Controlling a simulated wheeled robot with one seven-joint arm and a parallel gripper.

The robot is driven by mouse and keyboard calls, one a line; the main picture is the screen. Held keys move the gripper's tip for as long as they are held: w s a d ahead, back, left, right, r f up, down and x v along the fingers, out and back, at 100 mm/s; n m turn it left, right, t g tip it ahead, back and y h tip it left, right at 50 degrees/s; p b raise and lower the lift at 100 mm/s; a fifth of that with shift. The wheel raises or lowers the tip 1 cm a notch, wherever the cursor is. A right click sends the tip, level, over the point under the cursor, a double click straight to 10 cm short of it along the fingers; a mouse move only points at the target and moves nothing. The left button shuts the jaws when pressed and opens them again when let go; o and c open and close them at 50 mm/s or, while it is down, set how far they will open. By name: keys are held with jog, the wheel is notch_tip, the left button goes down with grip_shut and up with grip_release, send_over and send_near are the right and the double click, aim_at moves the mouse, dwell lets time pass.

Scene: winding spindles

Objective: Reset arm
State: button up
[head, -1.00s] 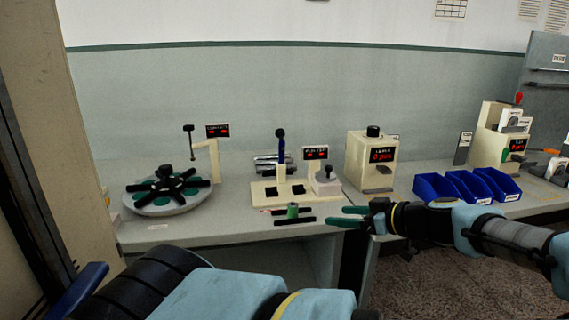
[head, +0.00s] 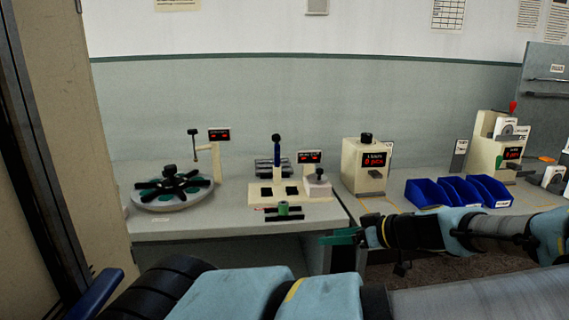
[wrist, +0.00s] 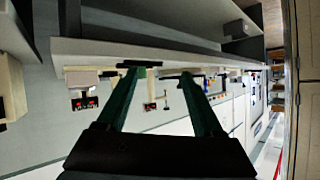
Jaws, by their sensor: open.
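My gripper (head: 340,238) has green fingers and is held just off the front edge of the bench, pointing left in the head view. In the wrist view its two fingers (wrist: 160,72) are spread apart with nothing between them. My arm reaches in from the right, across the lower right of the head view. The wrist view is upside down and shows the bench edge and the devices beyond the fingers.
The bench (head: 240,232) carries a round turntable (head: 172,188), a cream fixture with a green spool (head: 283,208) in front, and a cream counter box (head: 366,165). Blue bins (head: 460,191) stand to the right. A cabinet side (head: 75,130) rises at the left.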

jog(key=s+a+f+m+g+h, duration=0.1)
jog(key=s+a+f+g+h, duration=0.1)
jog(key=a+f+g, duration=0.3)
jog(key=s+a+f+m+g+h, duration=0.1)
jog(key=s+a+f+g, duration=0.15)
jog(key=a, duration=0.55)
jog(key=s+a+r+m+h, duration=0.1)
jog(key=a+r+m+h, duration=0.2)
jog(key=r, duration=0.3)
jog(key=a+r+m+t+h, duration=0.1)
jog(key=a+r+m+h, duration=0.2)
jog(key=r, duration=0.3)
jog(key=shift+s+r+m, duration=0.35)
jog(key=shift+s+m, duration=0.05)
jog(key=shift+m, duration=0.1)
jog(key=shift+a, duration=0.1)
